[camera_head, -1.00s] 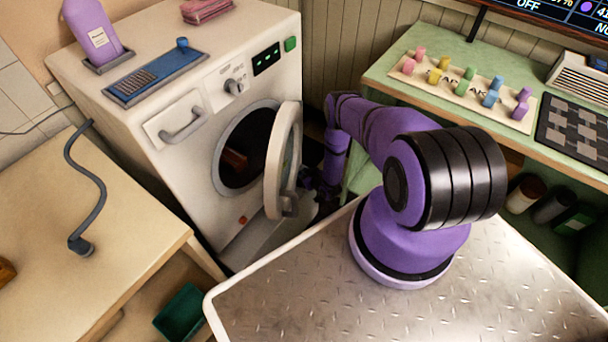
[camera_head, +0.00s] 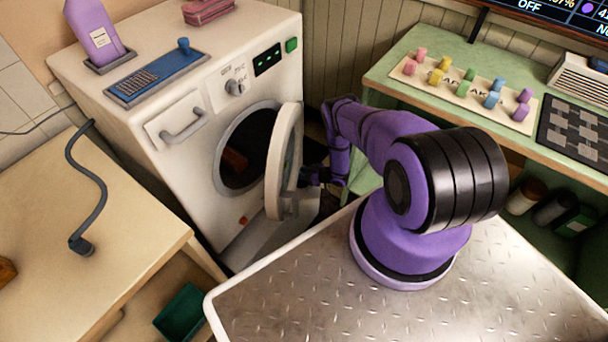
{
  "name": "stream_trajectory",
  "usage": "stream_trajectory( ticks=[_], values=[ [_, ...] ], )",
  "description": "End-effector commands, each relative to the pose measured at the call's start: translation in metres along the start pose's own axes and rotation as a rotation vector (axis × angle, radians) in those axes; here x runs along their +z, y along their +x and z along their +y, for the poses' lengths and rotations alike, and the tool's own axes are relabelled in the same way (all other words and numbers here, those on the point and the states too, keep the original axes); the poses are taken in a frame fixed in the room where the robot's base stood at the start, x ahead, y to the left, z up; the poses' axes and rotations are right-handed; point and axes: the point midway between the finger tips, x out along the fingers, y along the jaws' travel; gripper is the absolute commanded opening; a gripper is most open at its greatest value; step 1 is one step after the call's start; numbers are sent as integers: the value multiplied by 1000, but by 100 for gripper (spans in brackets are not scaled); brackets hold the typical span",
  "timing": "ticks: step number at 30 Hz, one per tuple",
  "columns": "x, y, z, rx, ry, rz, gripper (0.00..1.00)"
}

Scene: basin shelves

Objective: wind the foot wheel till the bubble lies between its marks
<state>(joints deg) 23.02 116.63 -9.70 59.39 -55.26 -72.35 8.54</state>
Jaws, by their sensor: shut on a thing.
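The white washing machine (camera_head: 165,165) stands at the left back with its round door (camera_head: 278,160) swung open. No foot wheel and no bubble with marks can be made out; the machine's lower right part is hidden behind the door and the metal top. My gripper (camera_head: 311,176) is small and dark, at the free edge of the open door near its handle (camera_head: 290,205). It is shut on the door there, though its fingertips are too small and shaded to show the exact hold.
A metal-topped surface (camera_head: 300,290) fills the front. A wooden table (camera_head: 60,230) with a grey hose (camera_head: 88,185) stands at left. A green bench (camera_head: 420,80) with coloured pegs stands at right. A green bin (camera_head: 182,312) is low in front.

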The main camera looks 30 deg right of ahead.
Motion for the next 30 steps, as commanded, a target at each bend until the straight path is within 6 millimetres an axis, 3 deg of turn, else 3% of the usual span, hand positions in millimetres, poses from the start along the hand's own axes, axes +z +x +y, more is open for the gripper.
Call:
stream_trajectory(
  ticks=[15, 16, 18, 30],
  values=[
    [0, 1, 0, -24, -9, 1, 1],
    [0, 1, 0, -24, -9, 1, 30],
    [0, 0, 0, -24, -9, 1, 46],
    [0, -6, 1, -23, -10, -1, 48]
  ],
)
